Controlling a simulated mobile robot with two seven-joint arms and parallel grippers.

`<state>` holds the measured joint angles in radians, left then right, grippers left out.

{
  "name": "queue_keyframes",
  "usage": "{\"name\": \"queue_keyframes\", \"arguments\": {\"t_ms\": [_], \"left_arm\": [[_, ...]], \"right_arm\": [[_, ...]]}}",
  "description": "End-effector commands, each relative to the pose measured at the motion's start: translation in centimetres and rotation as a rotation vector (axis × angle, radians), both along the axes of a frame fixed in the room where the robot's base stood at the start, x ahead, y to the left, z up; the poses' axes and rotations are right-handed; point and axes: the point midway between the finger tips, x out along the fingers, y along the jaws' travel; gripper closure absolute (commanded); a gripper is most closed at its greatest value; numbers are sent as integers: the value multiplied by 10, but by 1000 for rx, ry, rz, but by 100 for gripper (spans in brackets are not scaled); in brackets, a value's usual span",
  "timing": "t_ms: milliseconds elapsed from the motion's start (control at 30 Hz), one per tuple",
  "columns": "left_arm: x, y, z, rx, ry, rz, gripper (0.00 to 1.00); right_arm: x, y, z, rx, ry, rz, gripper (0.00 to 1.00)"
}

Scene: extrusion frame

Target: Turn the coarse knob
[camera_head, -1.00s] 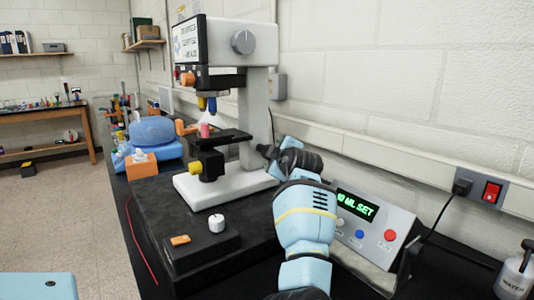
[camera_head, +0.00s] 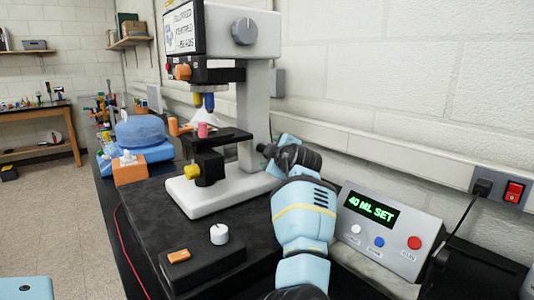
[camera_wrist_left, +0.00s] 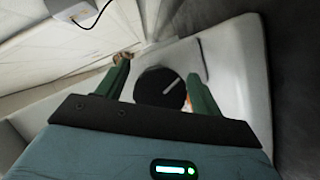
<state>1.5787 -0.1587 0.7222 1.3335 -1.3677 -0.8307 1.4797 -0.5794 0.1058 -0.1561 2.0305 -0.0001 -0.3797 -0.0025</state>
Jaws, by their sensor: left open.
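The white microscope (camera_head: 248,115) stands on a black base. The coarse knob shows in the left wrist view as a round black knob (camera_wrist_left: 160,88) with a white line, against the white microscope body. My left gripper (camera_wrist_left: 160,82) is open, with one green finger on each side of the knob in that view. There is a gap at the left finger; the right finger looks close to the knob, and I cannot tell whether they touch. In the head view my left gripper (camera_head: 270,151) is at the right side of the microscope column, its fingers barely visible. My right gripper is not in view.
A grey box (camera_head: 385,232) with a "40 ML SET" display stands right of my arm. A black control box (camera_head: 203,262) with a white knob (camera_head: 219,234) sits in front of the microscope. The wall (camera_head: 400,100) is close behind.

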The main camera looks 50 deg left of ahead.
Motion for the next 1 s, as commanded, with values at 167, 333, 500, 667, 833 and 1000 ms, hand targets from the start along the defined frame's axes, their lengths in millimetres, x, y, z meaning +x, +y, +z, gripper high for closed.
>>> {"name": "queue_keyframes", "arguments": {"t_ms": [167,333,500,667,833,1000], "left_arm": [[2,-3,-2,0,1,0,34],[3,-4,-2,0,1,0,34],[3,-4,-2,0,0,0,34],[3,-4,-2,0,0,0,45],[2,-3,-2,0,0,0,68],[2,-3,-1,2,13,1,77]], "right_arm": [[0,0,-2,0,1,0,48],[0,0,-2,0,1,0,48],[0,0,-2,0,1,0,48],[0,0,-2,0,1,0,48],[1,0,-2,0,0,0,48],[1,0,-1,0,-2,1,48]]}}
